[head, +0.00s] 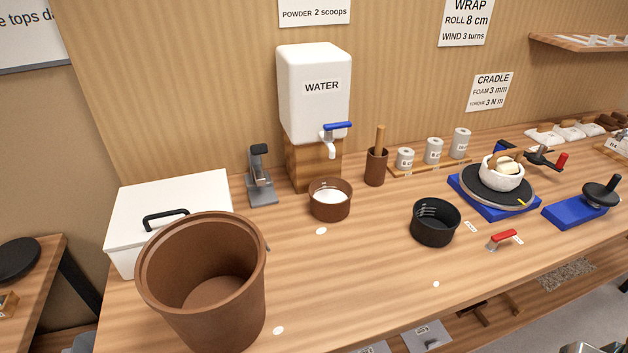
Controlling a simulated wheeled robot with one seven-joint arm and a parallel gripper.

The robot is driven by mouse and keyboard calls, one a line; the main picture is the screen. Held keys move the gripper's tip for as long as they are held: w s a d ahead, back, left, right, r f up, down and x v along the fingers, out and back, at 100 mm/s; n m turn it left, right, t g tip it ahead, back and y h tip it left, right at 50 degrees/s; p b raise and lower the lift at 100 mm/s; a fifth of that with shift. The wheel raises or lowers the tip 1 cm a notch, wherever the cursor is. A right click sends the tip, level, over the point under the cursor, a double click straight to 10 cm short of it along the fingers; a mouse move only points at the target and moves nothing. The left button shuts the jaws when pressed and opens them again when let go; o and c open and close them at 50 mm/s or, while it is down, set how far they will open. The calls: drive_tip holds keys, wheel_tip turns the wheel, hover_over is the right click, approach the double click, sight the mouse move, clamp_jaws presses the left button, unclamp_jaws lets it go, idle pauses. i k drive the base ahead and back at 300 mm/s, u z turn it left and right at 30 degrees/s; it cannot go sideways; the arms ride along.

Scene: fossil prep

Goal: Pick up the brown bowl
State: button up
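The brown bowl (330,207) stands upright on the wooden bench, in front of the water dispenser and below its tap. Its inside shows a white surface, perhaps powder; I cannot tell for sure. Nothing holds the bowl. A much larger brown bucket (203,290), open and seemingly empty, stands at the front left. My gripper cannot be made out in the head view.
The white water dispenser (314,90) stands behind the bowl on a wooden block. A grey stand (261,185) is to its left, and a brown cup with a stick (376,167) to its right. A black bowl (435,225) is further right. Bench (350,285) in front is mostly clear.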

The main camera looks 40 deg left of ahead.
sight(331, 198)
drive_tip(key=u, duration=0.95)
drive_tip(key=i, duration=0.8)
drive_tip(key=u, duration=0.95)
